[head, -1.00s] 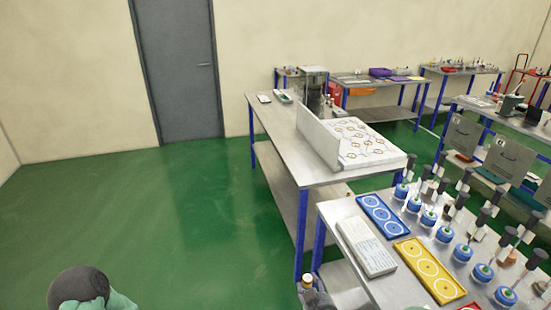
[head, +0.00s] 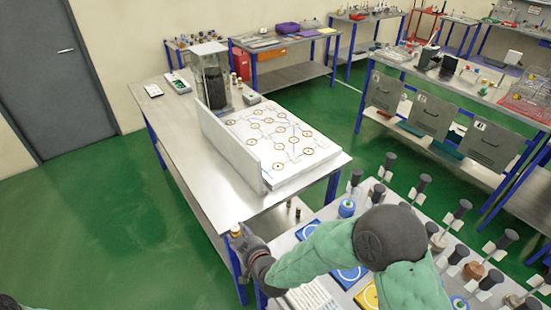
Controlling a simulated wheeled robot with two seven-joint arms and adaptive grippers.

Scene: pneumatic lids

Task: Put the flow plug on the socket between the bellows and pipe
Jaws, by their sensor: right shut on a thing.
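My right gripper (head: 240,238) is at the lower middle of the head view, shut on a small plug with a gold-orange top (head: 236,230). Most of the plug is hidden by the fingers. The gripper is in front of the near left edge of the steel table, apart from the board. A white board (head: 268,142) with several orange-ringed round sockets joined by printed lines lies on that table. The socket markings are too small to read, so I cannot tell which one lies between bellows and pipe. My left gripper is out of view.
A white upright panel (head: 230,146) stands along the board's left side. A clear case with a dark cylinder (head: 213,90) stands behind it. A nearer table at the lower right holds several dark-knobbed tools (head: 423,183). Bare steel (head: 180,140) and green floor (head: 110,210) are clear.

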